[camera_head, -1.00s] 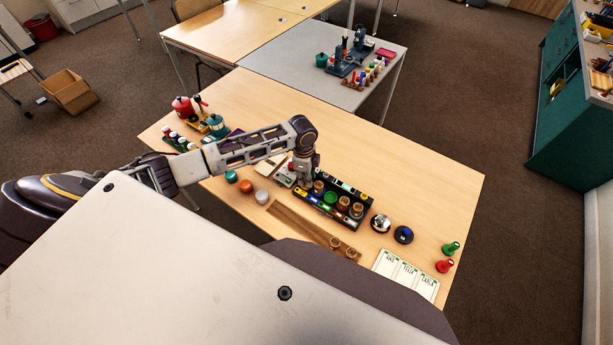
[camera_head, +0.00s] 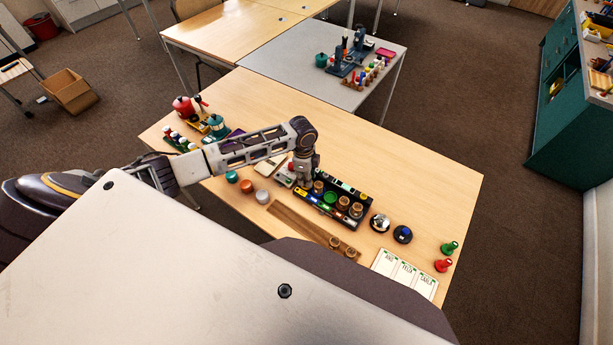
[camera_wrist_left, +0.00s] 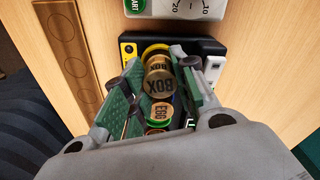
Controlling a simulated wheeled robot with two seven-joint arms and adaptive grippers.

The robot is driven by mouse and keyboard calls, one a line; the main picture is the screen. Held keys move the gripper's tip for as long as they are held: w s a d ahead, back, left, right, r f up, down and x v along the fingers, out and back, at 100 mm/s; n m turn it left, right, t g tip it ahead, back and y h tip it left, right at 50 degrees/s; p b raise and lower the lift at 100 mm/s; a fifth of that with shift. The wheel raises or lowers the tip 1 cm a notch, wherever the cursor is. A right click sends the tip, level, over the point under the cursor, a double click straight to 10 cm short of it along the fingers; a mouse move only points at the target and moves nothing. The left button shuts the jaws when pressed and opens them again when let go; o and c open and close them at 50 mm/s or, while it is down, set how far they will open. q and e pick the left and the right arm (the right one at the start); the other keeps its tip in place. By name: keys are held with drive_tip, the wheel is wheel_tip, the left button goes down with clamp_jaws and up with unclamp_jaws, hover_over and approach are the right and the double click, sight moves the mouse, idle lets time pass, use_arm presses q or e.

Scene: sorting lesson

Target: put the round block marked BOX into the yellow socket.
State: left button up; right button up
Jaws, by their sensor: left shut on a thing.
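The round block marked BOX (camera_wrist_left: 159,82) is between the fingers of my left gripper (camera_head: 301,182) in the left wrist view, its gold lettered top facing the camera. The gripper is shut on it, above the left end of the black rack (camera_wrist_left: 205,46). The yellow socket (camera_wrist_left: 155,47) shows as a yellow ring just beyond the block's far end. I cannot tell whether the block's lower end is inside the socket. In the head view the gripper hides the block and the socket. My right gripper is not in view.
A round block marked EGG (camera_wrist_left: 158,116) stands in the rack close by. A pale device with a dial (camera_wrist_left: 190,8) lies beside the rack. A wooden strip with round recesses (camera_head: 298,223) lies in front.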

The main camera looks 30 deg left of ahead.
use_arm(q)
drive_tip(key=shift+f, duration=0.55)
idle(0.4)
drive_tip(key=o, duration=0.5)
drive_tip(key=shift+a+r+p, duration=0.1)
drive_tip(key=shift+r+p, duration=1.35)
drive_tip(key=shift+r, duration=0.1)
drive_tip(key=shift+a+r+p, duration=0.1)
drive_tip(key=shift+r+p, duration=1.25)
drive_tip(key=shift+r, duration=1.15)
drive_tip(key=shift+a+r, duration=0.15)
drive_tip(key=shift+r, duration=1.3)
